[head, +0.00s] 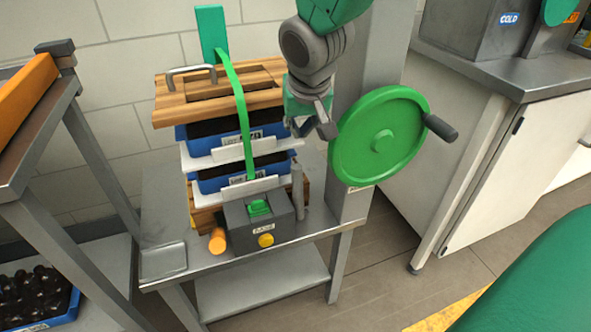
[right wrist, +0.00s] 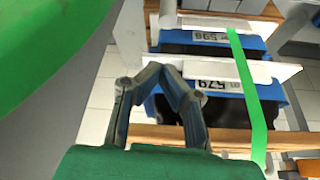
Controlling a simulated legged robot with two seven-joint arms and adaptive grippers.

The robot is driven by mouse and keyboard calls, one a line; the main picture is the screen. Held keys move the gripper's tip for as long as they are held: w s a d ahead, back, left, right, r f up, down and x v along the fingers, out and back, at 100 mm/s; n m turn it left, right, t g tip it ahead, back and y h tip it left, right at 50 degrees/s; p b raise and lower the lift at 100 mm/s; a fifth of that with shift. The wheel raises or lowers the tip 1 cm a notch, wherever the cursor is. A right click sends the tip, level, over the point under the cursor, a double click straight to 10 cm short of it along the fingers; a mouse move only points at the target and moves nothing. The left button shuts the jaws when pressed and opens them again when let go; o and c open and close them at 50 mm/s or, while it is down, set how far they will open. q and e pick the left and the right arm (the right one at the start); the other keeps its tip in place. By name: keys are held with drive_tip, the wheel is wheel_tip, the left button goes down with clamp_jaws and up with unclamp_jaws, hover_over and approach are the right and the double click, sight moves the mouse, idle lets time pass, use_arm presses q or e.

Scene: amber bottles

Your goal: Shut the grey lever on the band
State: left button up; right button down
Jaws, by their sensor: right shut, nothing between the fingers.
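A green band (head: 242,112) runs over a stack of wooden boards (head: 168,103) and blue trays (head: 200,146), down to a grey box (head: 235,232) at its front. A grey upright rod (head: 298,188) stands at the box's right side; it looks like the lever, raised. My right gripper (head: 315,122) is beside the stack's upper right, above the rod and apart from it. In the right wrist view its fingers (right wrist: 166,74) are shut and empty, with the band (right wrist: 246,85) to their right. My left gripper is not in view.
A green handwheel (head: 375,138) with a dark handle stands close right of my gripper. An orange cylinder (head: 217,241) lies by the box on the metal table (head: 155,205). A metal handle (head: 190,72) tops the stack. Another bench (head: 22,150) stands at left.

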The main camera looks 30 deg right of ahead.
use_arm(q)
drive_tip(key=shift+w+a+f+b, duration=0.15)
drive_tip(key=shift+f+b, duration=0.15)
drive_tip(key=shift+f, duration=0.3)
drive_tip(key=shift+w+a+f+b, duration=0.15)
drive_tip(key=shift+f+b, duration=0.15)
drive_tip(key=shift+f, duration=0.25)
use_arm(e)
drive_tip(key=shift+s+a+r, duration=0.1)
drive_tip(key=shift+a, duration=0.35)
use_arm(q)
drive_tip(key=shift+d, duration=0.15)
use_arm(e)
drive_tip(key=shift+d, duration=0.1)
use_arm(q)
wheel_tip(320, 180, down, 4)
drive_tip(key=b, duration=0.4)
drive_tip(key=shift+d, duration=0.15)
use_arm(e)
drive_tip(key=x, duration=1)
drive_tip(key=shift+d, duration=0.25)
drive_tip(key=shift+a, duration=0.1)
